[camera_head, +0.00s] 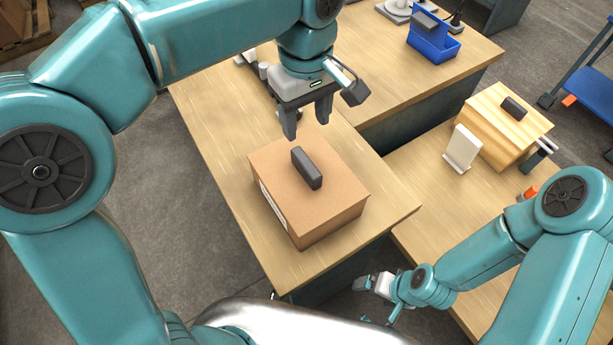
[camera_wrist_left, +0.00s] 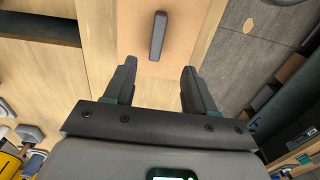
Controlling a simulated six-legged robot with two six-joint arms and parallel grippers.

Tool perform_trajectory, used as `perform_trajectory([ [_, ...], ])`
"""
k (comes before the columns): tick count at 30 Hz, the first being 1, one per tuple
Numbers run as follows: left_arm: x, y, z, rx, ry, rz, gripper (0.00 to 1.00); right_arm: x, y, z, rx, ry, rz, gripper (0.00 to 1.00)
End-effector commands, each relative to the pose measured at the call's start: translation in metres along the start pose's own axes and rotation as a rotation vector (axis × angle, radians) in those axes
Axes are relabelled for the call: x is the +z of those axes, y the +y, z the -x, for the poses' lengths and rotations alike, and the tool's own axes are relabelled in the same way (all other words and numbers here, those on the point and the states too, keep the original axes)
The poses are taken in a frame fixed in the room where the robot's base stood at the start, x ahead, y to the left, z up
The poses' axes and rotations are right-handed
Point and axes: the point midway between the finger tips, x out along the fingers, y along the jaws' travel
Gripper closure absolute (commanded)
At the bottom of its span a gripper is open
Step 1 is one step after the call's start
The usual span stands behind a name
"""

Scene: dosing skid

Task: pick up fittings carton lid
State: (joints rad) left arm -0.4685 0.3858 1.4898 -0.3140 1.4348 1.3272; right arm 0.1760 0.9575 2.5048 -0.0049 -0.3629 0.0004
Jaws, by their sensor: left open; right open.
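The fittings carton (camera_head: 325,222) is a brown box on the near part of the wooden bench. Its flat lid (camera_head: 285,172) is on top, with a dark upright handle (camera_head: 306,168) in the middle. In the left wrist view the lid (camera_wrist_left: 190,30) and its handle (camera_wrist_left: 158,36) lie beyond the fingertips. My left gripper (camera_head: 308,122) is open and empty, above and just behind the handle, apart from it. It also shows in the left wrist view (camera_wrist_left: 158,75). My right gripper (camera_head: 378,300) is open and low at the front, away from the carton.
A pale wooden box (camera_head: 497,125) with a dark handle stands on the right bench, beside a white upright plate (camera_head: 462,149). A blue bin (camera_head: 433,42) sits on the far bench. Bare bench top (camera_head: 225,150) lies left of the carton.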

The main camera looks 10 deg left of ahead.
Motion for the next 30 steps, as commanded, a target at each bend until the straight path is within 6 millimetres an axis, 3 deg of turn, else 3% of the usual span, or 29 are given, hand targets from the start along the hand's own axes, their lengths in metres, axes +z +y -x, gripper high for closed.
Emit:
perform_trajectory([
  [9,0.000,0.000,-0.074,-0.005,-0.002,-0.001,0.45,0.000,0.002,-0.005,0.000,0.000,0.000,0.11],
  [17,-0.001,0.001,-0.097,-0.004,-0.002,0.000,0.45,0.000,0.002,-0.005,0.000,0.000,0.000,0.11],
  [25,-0.004,0.003,-0.138,-0.005,-0.002,0.000,0.45,0.000,0.000,0.000,0.000,0.000,0.000,0.11],
  [30,-0.004,0.003,-0.146,-0.002,-0.001,0.000,0.45,0.000,0.000,0.000,0.000,0.000,0.000,0.11],
])
